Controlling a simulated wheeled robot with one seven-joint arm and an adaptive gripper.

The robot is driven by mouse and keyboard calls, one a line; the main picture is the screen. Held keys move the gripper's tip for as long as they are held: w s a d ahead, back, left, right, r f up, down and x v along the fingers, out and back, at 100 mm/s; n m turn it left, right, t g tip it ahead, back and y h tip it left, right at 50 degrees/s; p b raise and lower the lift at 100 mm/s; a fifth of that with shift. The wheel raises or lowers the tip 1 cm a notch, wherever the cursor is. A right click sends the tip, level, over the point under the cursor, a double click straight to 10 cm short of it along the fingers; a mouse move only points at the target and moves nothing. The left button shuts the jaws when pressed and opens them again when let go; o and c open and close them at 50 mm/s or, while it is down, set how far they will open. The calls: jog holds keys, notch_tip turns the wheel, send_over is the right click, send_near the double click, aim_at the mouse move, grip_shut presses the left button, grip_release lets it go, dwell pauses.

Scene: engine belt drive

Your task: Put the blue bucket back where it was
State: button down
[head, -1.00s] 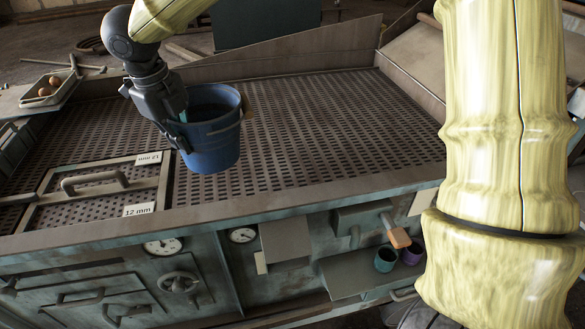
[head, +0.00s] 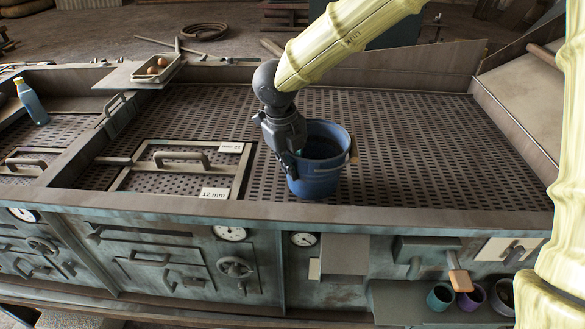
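The blue bucket (head: 318,178) is upright over the perforated bench top (head: 420,150), just right of the framed 12 mm panel (head: 128,178). A wooden grip shows on its right side. My gripper (head: 289,163) comes down from above at the bucket's left rim and is closed on that wall. One finger shows outside the bucket; the other is mostly hidden. I cannot tell whether the bucket's base touches the bench top.
A tray with brown eggs (head: 158,68) stands at the back left, and a blue bottle (head: 32,103) stands further left. Teal (head: 440,296) and purple (head: 472,298) cups sit on a low shelf at the front right. The perforated top right of the bucket is clear.

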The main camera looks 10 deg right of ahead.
jog(key=shift+w+f, duration=0.1)
jog(key=shift+f, duration=0.75)
jog(key=c, duration=1.7)
grip_release()
jog(key=shift+f, duration=0.1)
jog(key=shift+o, duration=0.3)
notch_tip(320, 180, up, 12)
jog(key=a+b, duration=0.1)
jog(key=b, duration=0.1)
jog(key=shift+s+a, duration=0.35)
jog(key=shift+s, duration=0.1)
